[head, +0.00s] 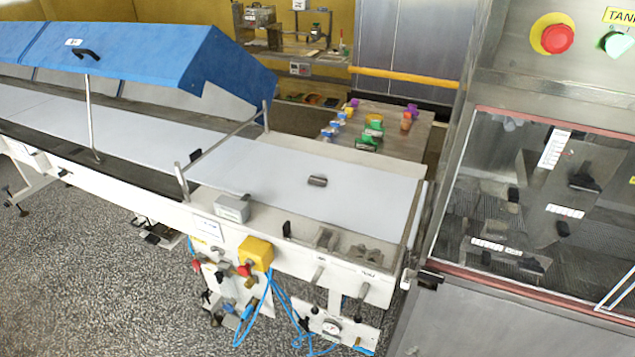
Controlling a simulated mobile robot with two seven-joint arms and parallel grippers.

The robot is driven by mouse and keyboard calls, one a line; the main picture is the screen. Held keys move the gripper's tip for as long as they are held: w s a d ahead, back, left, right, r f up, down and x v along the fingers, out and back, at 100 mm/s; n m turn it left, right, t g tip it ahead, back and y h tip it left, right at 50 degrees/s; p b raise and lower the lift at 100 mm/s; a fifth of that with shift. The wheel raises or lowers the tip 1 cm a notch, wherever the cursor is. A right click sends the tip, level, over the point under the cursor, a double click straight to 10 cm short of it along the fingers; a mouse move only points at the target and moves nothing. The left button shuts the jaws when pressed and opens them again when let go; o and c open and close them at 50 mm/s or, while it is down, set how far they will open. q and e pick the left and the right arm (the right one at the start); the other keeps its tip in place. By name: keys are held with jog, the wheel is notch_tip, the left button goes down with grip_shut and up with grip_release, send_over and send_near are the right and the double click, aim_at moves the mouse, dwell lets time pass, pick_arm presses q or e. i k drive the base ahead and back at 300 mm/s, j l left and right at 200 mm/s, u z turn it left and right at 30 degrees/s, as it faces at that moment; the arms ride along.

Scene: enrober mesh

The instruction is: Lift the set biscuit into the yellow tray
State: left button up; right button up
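A small dark grey-brown piece (317,181), which looks like the biscuit, lies alone on the white conveyor belt (260,180), near the belt's right end. I cannot make out a yellow tray for certain. A small yellowish patch shows behind green items on the far table, too small to identify. Neither of my grippers is in view.
A blue hood (150,55) covers the belt's left part. Behind the belt's right end stands a table (400,150) with several small coloured items. A steel machine with a clear door (545,200) stands close on the right. Speckled floor (90,270) is open at front left.

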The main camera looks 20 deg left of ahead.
aim_at(315, 180)
jog(key=i+j, duration=0.1)
jog(key=j, duration=0.4)
jog(key=i+j, duration=0.1)
jog(key=j, duration=0.45)
jog(key=i+j, duration=0.1)
jog(key=j, duration=0.4)
jog(key=i+j, duration=0.1)
jog(key=j, duration=0.4)
jog(key=i+j, duration=0.1)
jog(key=j, duration=0.45)
